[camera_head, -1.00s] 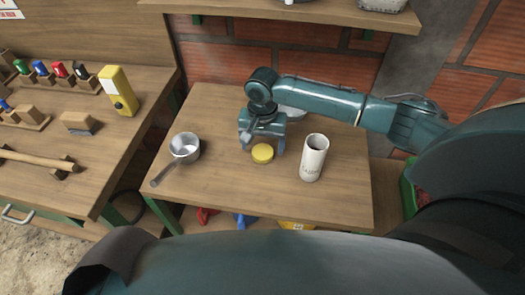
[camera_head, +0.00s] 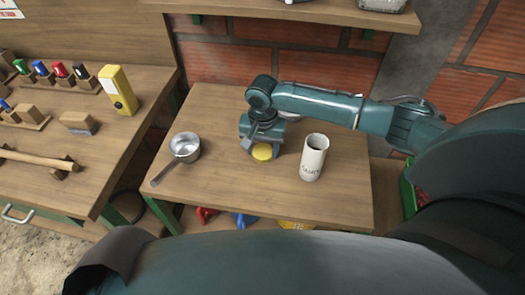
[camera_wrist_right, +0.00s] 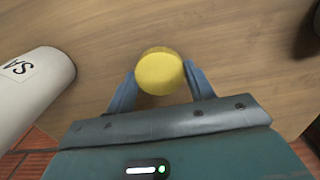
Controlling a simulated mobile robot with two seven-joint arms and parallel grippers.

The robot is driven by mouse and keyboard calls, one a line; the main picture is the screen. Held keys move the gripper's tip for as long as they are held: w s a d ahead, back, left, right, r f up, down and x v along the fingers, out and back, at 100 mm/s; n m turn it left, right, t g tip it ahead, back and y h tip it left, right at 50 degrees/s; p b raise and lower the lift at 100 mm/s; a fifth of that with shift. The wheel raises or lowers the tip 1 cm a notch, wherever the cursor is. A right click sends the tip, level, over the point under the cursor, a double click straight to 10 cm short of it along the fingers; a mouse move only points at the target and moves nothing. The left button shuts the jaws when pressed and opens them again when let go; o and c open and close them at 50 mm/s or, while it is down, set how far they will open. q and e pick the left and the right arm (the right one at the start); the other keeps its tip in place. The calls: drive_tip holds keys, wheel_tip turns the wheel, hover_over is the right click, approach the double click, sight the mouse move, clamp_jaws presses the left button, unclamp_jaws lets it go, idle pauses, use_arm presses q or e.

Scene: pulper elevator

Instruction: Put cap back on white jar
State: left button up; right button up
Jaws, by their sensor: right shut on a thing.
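The yellow cap (camera_head: 262,152) lies on the small wooden table, left of the white jar. My right gripper (camera_head: 262,150) is down over it, shut on the cap from both sides. In the right wrist view the cap (camera_wrist_right: 160,72) sits between the two blue fingertips (camera_wrist_right: 161,85). The white jar (camera_head: 313,158) stands upright and uncapped, its dark opening facing up, with lettering on its side. Part of the jar (camera_wrist_right: 35,88) also shows at the left of the right wrist view. My left gripper is not in view.
A metal saucepan (camera_head: 185,148) stands on the table's left side. A metal bowl (camera_head: 291,113) is partly hidden behind my right arm. A workbench with a yellow device (camera_head: 117,90) is at the left. A shelf (camera_head: 290,13) hangs above. The table's front is clear.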

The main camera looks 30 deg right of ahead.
sight(262, 151)
drive_tip(key=shift+c, duration=1.4)
wheel_tip(262, 151, up, 10)
